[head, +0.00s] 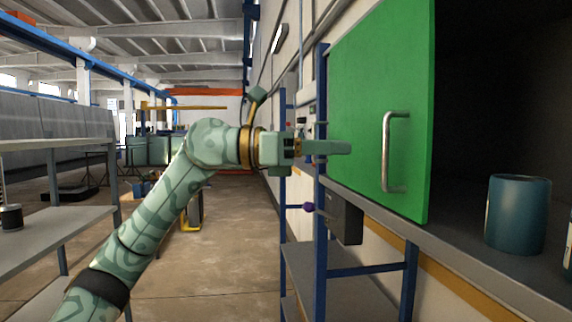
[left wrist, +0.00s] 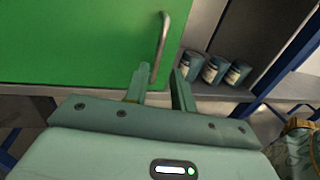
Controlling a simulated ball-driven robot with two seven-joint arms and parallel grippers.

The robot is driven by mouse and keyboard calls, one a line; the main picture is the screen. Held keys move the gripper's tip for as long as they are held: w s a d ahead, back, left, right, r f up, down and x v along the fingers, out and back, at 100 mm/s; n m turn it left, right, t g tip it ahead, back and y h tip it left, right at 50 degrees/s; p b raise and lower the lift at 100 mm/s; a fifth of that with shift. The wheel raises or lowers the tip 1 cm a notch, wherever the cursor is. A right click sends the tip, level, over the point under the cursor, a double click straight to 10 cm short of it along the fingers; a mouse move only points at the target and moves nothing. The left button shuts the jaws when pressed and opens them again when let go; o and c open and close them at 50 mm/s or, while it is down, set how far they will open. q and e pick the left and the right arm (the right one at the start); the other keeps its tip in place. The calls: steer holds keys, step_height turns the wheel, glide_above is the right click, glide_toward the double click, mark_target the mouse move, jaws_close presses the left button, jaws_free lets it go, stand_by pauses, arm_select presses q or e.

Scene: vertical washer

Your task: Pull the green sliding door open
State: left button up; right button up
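The green sliding door (head: 375,85) covers the left part of a dark cabinet; to its right the cabinet is open. Its upright silver handle (head: 387,152) is on the door near its right edge. My left gripper (head: 345,147) is in front of the door, left of the handle in the head view, with a visible gap in the picture. In the left wrist view the two fingers (left wrist: 160,80) are apart with nothing between them, and the handle (left wrist: 163,42) rises just beyond the fingertips. The door (left wrist: 80,45) fills the upper left there. My right gripper is not in view.
A blue-grey can (head: 517,215) stands on the grey shelf right of the door; several cans (left wrist: 213,70) show in the left wrist view. Blue rack posts (head: 321,230) and a dark box (head: 346,217) are below the door. Grey shelving (head: 70,217) stands at left.

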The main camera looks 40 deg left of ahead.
arm_select(q)
steer(key=b+v, duration=0.2)
steer(key=v, duration=0.5)
steer(key=shift+s+a, duration=0.15)
